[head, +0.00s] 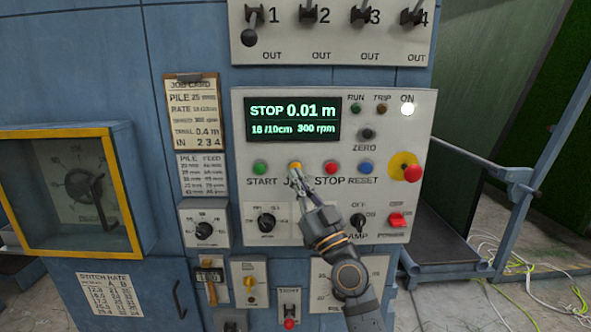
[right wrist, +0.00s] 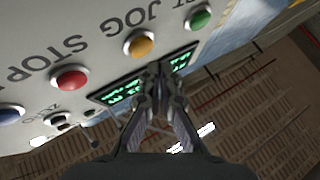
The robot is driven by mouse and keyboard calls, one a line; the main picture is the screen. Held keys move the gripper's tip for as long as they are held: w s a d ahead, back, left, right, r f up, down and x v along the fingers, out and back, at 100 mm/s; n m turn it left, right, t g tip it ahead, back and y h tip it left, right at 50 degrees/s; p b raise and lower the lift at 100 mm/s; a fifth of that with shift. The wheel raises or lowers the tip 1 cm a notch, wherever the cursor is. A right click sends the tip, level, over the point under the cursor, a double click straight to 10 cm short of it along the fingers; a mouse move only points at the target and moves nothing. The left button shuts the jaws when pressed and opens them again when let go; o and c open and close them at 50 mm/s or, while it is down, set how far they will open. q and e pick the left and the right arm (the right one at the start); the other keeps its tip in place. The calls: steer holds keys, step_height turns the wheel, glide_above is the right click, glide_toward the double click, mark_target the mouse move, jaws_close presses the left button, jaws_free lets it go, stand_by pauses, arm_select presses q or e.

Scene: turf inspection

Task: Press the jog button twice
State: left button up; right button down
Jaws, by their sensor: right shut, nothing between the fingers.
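The yellow jog button (head: 295,166) sits on the pale control panel between the green start button (head: 261,168) and the red stop button (head: 331,168). My right gripper (head: 297,184) is shut and empty, its fingertips close below the jog button and covering part of the JOG label. In the right wrist view the jog button (right wrist: 140,45) shows whole, just beside the shut fingertips (right wrist: 158,78). I cannot tell whether they touch it. The display (head: 292,121) reads STOP 0.01 m, 18/10cm, 300 rpm. My left gripper is not in view.
The blue reset button (head: 365,168) and a large red button on a yellow disc (head: 412,173) lie to the right. Knobs, such as the black selector (head: 266,222), stick out below. A job card clipboard (head: 197,112) hangs left of the panel. The white ON lamp (head: 407,109) is lit.

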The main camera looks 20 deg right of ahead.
steer(key=s, duration=0.2)
steer(key=s+a, duration=0.1)
steer(key=s, duration=0.1)
steer(key=shift+s+a, duration=0.1)
stand_by(0.5)
